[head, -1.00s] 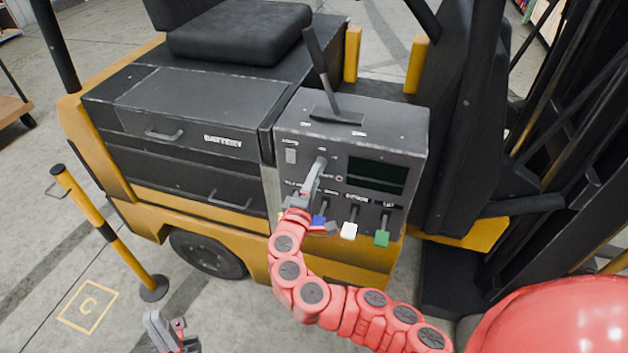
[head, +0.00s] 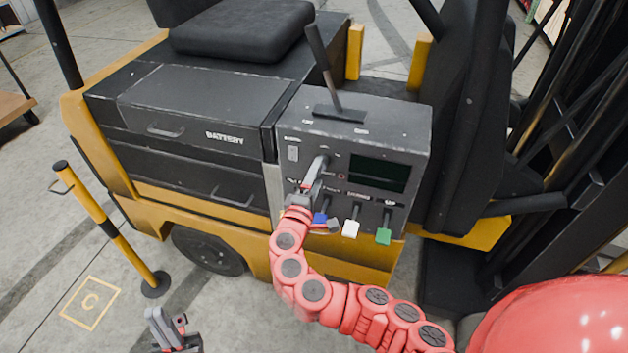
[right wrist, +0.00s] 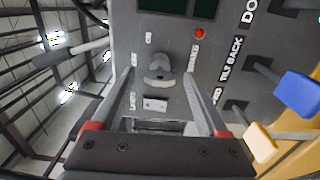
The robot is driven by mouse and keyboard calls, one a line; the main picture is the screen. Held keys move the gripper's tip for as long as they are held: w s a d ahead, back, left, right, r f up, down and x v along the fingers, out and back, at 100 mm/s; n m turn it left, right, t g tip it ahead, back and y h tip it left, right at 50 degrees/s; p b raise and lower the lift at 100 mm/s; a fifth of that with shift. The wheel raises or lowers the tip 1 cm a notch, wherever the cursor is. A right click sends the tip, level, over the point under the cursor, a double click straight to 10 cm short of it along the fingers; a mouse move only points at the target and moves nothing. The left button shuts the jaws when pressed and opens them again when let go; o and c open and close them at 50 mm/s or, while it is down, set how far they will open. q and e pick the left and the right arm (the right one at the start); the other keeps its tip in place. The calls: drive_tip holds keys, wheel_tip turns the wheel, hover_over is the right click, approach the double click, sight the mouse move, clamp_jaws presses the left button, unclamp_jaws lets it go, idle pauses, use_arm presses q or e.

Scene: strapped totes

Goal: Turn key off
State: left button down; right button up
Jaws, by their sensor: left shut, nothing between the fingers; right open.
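The key switch (right wrist: 158,68) is a grey round knob with a raised grip on the dark control panel (right wrist: 225,15). In the right wrist view it sits between the two open fingers of my right gripper (right wrist: 161,76), with a gap on each side. In the head view my right gripper (head: 318,168) is at the left part of the panel and hides the key. My left gripper (head: 167,322) is shut and empty, low at the bottom left, away from the panel.
Blue, white (head: 351,228) and green (head: 383,236) levers stick out low on the panel. A screen (head: 378,174) is to the right of my right gripper. A tall lever (head: 323,60) stands on top. A yellow-black post (head: 112,230) stands left, above my left gripper.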

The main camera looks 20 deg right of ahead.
drive_tip(key=b+v, duration=0.3)
drive_tip(key=v, duration=1.4)
drive_tip(key=shift+s+a+b, duration=0.2)
drive_tip(key=shift+b, duration=0.15)
